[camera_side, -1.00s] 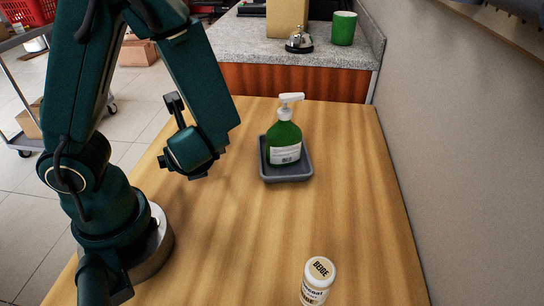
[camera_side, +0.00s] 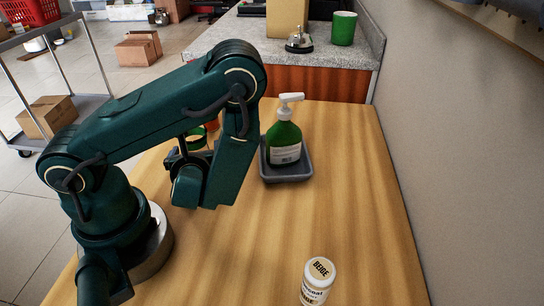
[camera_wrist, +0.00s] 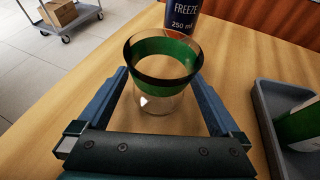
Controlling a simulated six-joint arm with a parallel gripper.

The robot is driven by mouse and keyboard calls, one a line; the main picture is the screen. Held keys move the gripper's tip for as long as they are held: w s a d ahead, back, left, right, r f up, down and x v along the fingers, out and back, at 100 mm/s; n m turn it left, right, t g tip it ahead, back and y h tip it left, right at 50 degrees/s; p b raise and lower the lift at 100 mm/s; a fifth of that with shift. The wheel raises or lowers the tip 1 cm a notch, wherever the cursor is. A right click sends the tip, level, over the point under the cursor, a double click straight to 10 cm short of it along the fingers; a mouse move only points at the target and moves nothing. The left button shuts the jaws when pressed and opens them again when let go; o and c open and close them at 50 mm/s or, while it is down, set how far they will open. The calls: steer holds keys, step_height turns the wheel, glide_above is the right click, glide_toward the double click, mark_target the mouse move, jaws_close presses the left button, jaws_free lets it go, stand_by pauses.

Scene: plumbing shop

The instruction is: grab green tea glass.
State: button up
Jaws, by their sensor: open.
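The green tea glass is a clear tumbler with a wide green band below its rim. In the wrist view the glass (camera_wrist: 164,84) stands upright on the wooden table, between the two blue fingers of my gripper (camera_wrist: 163,92). The fingers are open, one on each side of it; I cannot tell whether either touches the glass. In the side view only the green top of the glass (camera_side: 196,138) shows, behind my gripper (camera_side: 180,155); its lower part is hidden.
A can marked FREEZE (camera_wrist: 181,22) stands just behind the glass. A grey tray (camera_side: 288,174) with a green pump bottle (camera_side: 284,140) is close on the right. A white BEIGE bottle (camera_side: 317,281) stands at the front. The table's middle is clear.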

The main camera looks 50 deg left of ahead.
mark_target(197, 146)
steer(key=shift+x, duration=1.55)
steer(key=c, duration=1.3)
steer(key=shift+c, duration=0.2)
steer(key=shift+r, duration=0.2)
